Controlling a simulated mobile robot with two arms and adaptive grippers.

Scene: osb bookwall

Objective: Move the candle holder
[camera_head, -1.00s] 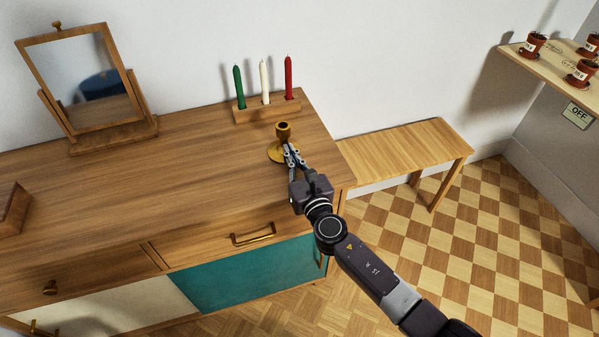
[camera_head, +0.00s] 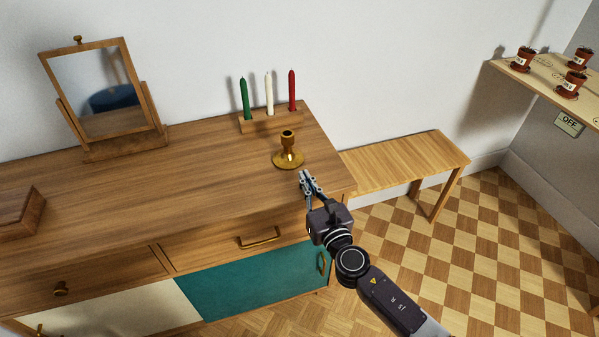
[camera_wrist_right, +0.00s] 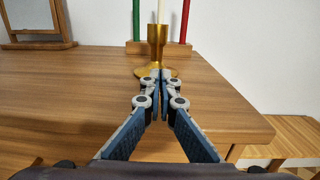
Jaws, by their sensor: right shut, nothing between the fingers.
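The brass candle holder (camera_head: 288,151) stands upright on the wooden sideboard top (camera_head: 180,190), near its right end, with no candle in it. It also shows in the right wrist view (camera_wrist_right: 157,45), straight beyond the fingers, its base partly hidden by the fingertips. My right gripper (camera_head: 307,176) is in front of the holder, near the sideboard's front edge, with a small gap to the base. Its fingers are shut and empty; the fingertips also meet in the right wrist view (camera_wrist_right: 161,76). My left gripper is not in view.
A wooden block with green, white and red candles (camera_head: 270,121) stands behind the holder. A tilting mirror (camera_head: 103,95) and a wooden box (camera_head: 20,212) are further left. A lower bench (camera_head: 405,160) is at the right. The sideboard's middle is clear.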

